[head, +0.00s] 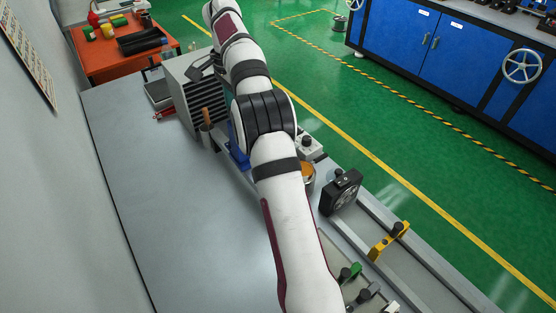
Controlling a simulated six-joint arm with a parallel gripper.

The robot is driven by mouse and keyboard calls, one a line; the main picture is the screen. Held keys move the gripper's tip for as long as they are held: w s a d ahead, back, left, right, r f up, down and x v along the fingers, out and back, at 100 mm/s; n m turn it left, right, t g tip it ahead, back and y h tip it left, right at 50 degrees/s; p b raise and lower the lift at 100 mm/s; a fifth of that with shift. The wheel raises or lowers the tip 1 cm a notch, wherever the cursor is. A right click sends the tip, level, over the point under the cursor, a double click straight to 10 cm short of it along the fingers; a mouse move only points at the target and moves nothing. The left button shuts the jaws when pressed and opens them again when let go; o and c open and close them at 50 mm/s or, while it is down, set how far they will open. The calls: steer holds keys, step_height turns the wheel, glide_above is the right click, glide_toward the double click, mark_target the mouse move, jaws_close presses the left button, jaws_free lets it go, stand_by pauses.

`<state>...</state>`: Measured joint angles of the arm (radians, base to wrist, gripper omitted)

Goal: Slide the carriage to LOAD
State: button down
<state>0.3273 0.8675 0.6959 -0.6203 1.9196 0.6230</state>
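Two parallel grey rails (428,268) run along the right side of the bench toward the lower right. A black block with a round face and a knob on top (342,192) stands at their upper end. A yellow bracket with a black knob (388,241) sits across the rails farther down. I cannot tell which of these is the carriage, and no LOAD mark is readable. My white arm crosses the middle of the view and covers part of the bench. My gripper's fingers do not show.
A grey vented box (193,92) stands at the bench's far end. Green and black knobbed parts (352,272) are at the lower right beside my arm. An orange-brown roll (307,172) is partly hidden by my arm. The left grey bench top (180,210) is clear.

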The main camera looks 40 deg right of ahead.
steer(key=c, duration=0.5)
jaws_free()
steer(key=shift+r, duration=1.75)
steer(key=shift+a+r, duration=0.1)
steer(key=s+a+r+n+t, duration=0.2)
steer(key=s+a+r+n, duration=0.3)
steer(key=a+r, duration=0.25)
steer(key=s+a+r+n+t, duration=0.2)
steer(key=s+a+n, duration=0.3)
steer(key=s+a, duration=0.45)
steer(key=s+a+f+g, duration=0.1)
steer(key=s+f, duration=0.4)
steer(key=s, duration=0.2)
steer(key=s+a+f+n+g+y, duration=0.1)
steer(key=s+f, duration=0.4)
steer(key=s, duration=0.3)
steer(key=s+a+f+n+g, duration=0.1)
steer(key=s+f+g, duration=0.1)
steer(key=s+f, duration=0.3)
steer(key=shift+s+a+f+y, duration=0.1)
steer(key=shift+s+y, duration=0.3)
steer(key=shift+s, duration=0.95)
